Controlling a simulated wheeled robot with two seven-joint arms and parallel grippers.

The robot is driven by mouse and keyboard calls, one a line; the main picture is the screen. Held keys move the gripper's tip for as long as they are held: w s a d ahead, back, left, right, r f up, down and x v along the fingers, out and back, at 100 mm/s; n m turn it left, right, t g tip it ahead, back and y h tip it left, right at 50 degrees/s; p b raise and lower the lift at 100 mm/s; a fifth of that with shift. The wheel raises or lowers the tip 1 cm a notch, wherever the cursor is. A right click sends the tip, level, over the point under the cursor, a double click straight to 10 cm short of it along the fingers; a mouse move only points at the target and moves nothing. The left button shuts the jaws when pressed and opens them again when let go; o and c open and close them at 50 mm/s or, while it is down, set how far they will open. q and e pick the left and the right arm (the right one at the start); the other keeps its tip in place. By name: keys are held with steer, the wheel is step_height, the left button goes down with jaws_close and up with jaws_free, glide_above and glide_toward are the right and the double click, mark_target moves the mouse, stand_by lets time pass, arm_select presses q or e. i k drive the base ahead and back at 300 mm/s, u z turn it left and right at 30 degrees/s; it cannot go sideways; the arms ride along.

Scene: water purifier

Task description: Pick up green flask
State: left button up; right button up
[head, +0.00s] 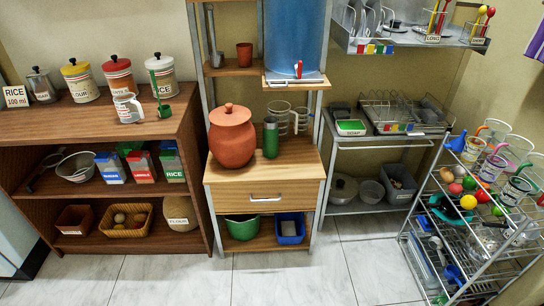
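The green flask (271,138) stands upright on the wooden top of a small drawer cabinet (308,160). It is a dark green cylinder with a darker upper part. A round terracotta pot with a lid (232,137) stands just left of it. Clear glass vessels (299,121) stand behind it to the right. Neither of my grippers shows in the head view.
A blue water tank (295,35) with a red tap sits on a shelf above the flask. A wooden shelf unit (100,125) stands left, a metal rack right, and a wire cart (470,210) further right. The tiled floor (285,280) in front is clear.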

mark_target(270, 130)
steer(key=z, duration=0.15)
steer(key=k, duration=0.5)
steer(key=u, duration=1.4)
steer(key=i, duration=1.9)
steer(key=z, duration=1.3)
steer(key=i, duration=0.85)
steer(key=z, duration=0.1)
